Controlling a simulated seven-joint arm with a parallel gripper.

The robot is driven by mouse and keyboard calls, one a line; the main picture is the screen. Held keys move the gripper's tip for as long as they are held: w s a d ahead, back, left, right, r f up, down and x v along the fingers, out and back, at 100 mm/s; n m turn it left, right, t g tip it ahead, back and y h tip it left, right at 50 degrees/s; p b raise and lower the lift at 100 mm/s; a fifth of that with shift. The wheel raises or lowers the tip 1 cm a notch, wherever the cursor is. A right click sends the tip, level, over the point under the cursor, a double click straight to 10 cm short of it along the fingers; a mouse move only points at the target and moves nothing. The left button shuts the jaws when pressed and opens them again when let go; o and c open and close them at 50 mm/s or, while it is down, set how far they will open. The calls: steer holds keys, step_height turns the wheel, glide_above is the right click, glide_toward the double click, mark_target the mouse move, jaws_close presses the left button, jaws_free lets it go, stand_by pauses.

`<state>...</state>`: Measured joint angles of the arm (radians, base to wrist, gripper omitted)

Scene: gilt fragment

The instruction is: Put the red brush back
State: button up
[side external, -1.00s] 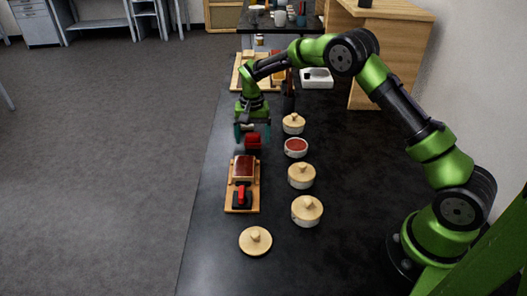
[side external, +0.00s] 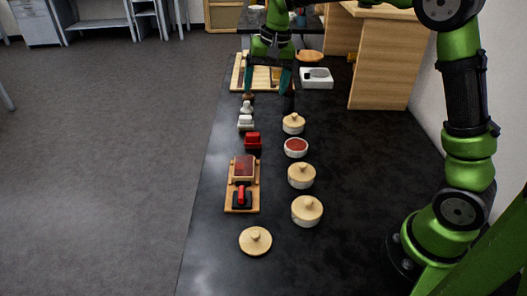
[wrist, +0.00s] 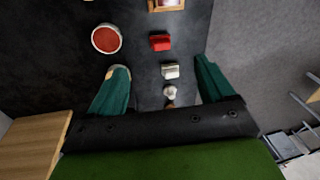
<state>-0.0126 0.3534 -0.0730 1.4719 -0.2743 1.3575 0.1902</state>
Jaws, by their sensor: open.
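My gripper (side external: 268,86) is open at the back of the black table, above and in front of a wooden rack. Its spread teal fingers (wrist: 160,78) hold nothing in the wrist view. A red block-like piece (side external: 253,141) stands on the table, also in the wrist view (wrist: 160,42). Nearer the front, a red-handled black tool (side external: 242,197) lies on a wooden board (side external: 230,207) beside a framed dark red panel (side external: 243,168). I cannot tell which red thing is the brush. The wooden rack (side external: 237,80) is partly hidden by my gripper.
White pieces (side external: 245,122) stand behind the red block. An open pot of red (side external: 296,147) and lidded pots (side external: 301,176) line the right. A loose lid (side external: 255,241) lies in front. A white tray (side external: 317,77) and a wooden cabinet (side external: 380,65) stand at the back right.

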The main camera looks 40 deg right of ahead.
steer(key=s+a+r+n+t, duration=0.1)
steer(key=s+r+t, duration=0.15)
steer(key=s, duration=0.45)
steer(key=s+a+r+n+t, duration=0.1)
steer(key=s+a+r, duration=0.15)
steer(key=s, duration=0.45)
steer(key=s+f+n+t+y, duration=0.1)
steer(key=s+f, duration=0.1)
steer(key=s, duration=0.7)
steer(key=shift+s+a+f+n+t, duration=0.2)
steer(key=shift+s+f+n+t, duration=0.1)
steer(key=shift+s+t, duration=0.1)
